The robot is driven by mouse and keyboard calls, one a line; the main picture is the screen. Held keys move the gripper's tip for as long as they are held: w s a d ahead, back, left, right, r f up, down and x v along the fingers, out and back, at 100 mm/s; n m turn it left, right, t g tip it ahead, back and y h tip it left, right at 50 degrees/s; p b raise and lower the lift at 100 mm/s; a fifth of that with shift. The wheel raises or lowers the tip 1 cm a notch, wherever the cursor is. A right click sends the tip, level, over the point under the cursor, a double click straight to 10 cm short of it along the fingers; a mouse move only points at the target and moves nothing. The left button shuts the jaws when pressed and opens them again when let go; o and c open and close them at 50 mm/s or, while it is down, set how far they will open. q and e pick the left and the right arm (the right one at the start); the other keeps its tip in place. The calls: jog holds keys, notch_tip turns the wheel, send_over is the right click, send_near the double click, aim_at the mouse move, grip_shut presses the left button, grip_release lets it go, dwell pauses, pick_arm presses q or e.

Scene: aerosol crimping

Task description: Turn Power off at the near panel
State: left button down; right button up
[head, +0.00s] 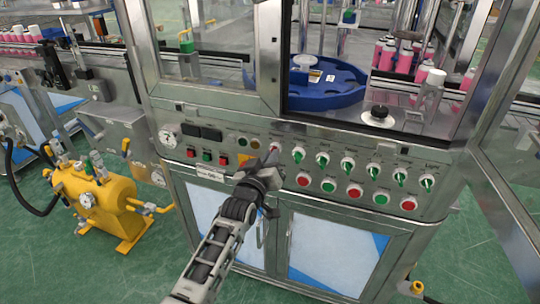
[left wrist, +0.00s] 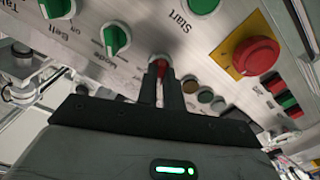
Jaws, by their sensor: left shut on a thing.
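The near panel (head: 230,152) is a steel strip of knobs, buttons and lamps below the machine's window. My left gripper (head: 268,166) is at the panel, left of the row of green-handled knobs. In the left wrist view its two fingers (left wrist: 163,82) are shut on a red-handled knob (left wrist: 162,64) with a pale round base. The fingers cover much of the handle, so its exact turn is hard to tell. Its label is not readable. My right gripper is not in view.
Close by are green-handled knobs (left wrist: 116,38), a green Start button (left wrist: 203,5) and a red mushroom button (left wrist: 255,56) on a yellow plate. A row of red and green buttons (head: 354,190) lies below the knobs. A yellow tank (head: 95,200) stands at left.

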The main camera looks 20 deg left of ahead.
pick_arm(q)
jog(key=shift+f+n, duration=0.1)
jog(key=shift+n, duration=0.4)
jog(key=c, duration=1.5)
grip_release()
jog(key=shift+c, duration=0.2)
jog(key=s, duration=1.6)
jog(key=shift+a+p, duration=0.3)
